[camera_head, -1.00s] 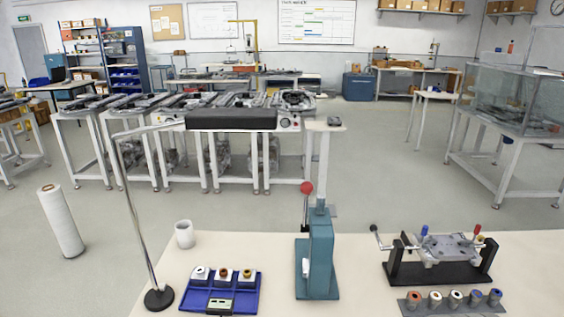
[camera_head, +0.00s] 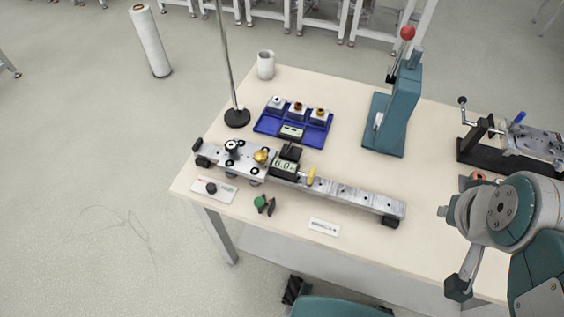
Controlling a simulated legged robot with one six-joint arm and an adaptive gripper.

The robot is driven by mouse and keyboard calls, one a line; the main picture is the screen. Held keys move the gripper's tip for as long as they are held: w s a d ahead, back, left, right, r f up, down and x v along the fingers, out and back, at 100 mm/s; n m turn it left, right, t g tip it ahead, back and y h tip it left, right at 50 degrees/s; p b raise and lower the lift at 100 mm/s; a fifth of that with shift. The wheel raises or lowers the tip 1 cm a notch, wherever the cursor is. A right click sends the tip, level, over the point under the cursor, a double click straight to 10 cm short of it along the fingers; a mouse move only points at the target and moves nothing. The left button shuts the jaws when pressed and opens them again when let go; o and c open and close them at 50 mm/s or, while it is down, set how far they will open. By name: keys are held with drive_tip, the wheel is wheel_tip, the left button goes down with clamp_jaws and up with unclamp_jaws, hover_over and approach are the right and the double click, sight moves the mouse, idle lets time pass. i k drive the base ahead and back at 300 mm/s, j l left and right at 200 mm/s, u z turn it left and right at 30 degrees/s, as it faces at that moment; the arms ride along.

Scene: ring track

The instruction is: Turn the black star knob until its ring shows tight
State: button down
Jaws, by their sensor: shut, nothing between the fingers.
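A long grey metal rail fixture (camera_head: 350,193) lies across the front of the table. Near its left end sits a small black knob (camera_head: 231,147) with pale marks around it. It looks like the star knob, but its lobes and the state of its ring are too small to read. A yellow brass knob (camera_head: 261,157) is just right of it. A black readout box (camera_head: 285,168) on the rail shows about 6.0. My arm shows at the right edge, folded and apart from the rail. I cannot make out my gripper's fingers.
A black knob lies on a white card (camera_head: 224,193) at the table's front left. Green and black knobs (camera_head: 265,204) and a label (camera_head: 324,227) lie before the rail. Behind are a blue tray (camera_head: 262,128), a lamp base (camera_head: 237,117), a white cup (camera_head: 265,65) and a teal press (camera_head: 398,110).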

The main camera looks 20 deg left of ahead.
sight(231, 146)
drive_tip(key=j+u, duration=0.2)
drive_tip(key=u, duration=0.15)
drive_tip(key=j+u, duration=0.45)
drive_tip(key=u, duration=0.2)
